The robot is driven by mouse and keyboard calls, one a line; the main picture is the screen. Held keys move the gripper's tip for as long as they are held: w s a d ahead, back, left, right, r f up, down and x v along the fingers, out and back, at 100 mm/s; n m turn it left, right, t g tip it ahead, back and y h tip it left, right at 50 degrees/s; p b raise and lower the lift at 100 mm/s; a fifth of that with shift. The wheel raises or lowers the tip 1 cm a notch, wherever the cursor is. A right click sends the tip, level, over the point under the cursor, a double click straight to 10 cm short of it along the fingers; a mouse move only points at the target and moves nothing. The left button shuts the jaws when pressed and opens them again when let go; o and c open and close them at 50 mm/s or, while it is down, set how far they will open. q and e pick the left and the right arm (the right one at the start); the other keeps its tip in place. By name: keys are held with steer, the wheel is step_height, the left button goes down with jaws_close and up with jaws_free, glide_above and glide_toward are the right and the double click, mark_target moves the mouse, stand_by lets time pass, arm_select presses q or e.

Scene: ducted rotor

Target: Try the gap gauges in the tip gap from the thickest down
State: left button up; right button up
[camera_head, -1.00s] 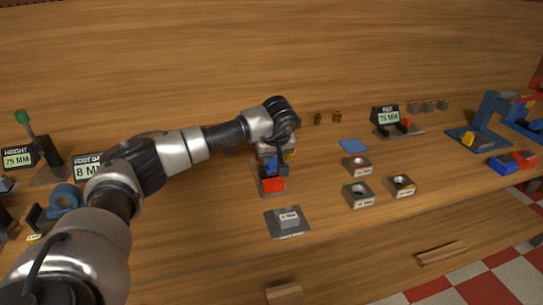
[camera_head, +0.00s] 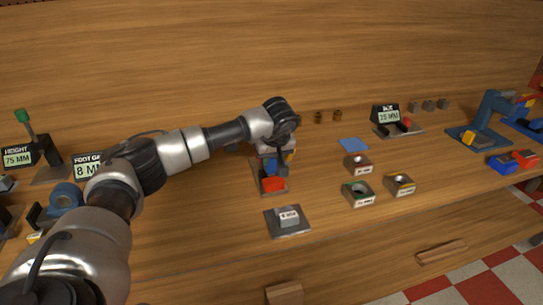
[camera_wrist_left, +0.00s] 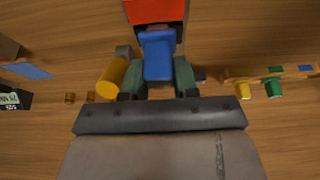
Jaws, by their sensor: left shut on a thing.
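My left gripper (camera_head: 277,165) is over the grey plate (camera_head: 257,184) in the middle of the bench. In the left wrist view the gripper (camera_wrist_left: 158,78) is shut on a blue piece (camera_wrist_left: 158,54). The far end of this piece meets or overlaps a red block (camera_wrist_left: 156,11); I cannot tell whether it sits in a gap. The red block also shows in the head view (camera_head: 273,184), in front of the gripper. A yellow cylinder (camera_wrist_left: 111,76) is beside one finger. The rotor's tip gap is hidden or too small to make out. My right gripper is not in view.
A yellow piece (camera_wrist_left: 243,90) and a green piece (camera_wrist_left: 273,87) are at a rack on the right of the wrist view. A grey block on a plate (camera_head: 287,224) stands in front. Several square holders, including one (camera_head: 357,194), and a blue mat (camera_head: 353,144) lie to the right.

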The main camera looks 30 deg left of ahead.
arm_select(q)
steer(key=shift+r, duration=0.2)
stand_by(1.1)
steer(key=shift+f, duration=0.2)
stand_by(0.4)
steer(key=shift+r+p, duration=0.2)
steer(key=shift+p, duration=0.25)
stand_by(0.3)
steer(key=shift+f, duration=0.25)
stand_by(0.5)
steer(key=shift+r, duration=0.15)
stand_by(0.4)
steer(key=shift+r+p, duration=2.55)
steer(key=shift+r, duration=0.9)
steer(key=shift+s+a, duration=0.1)
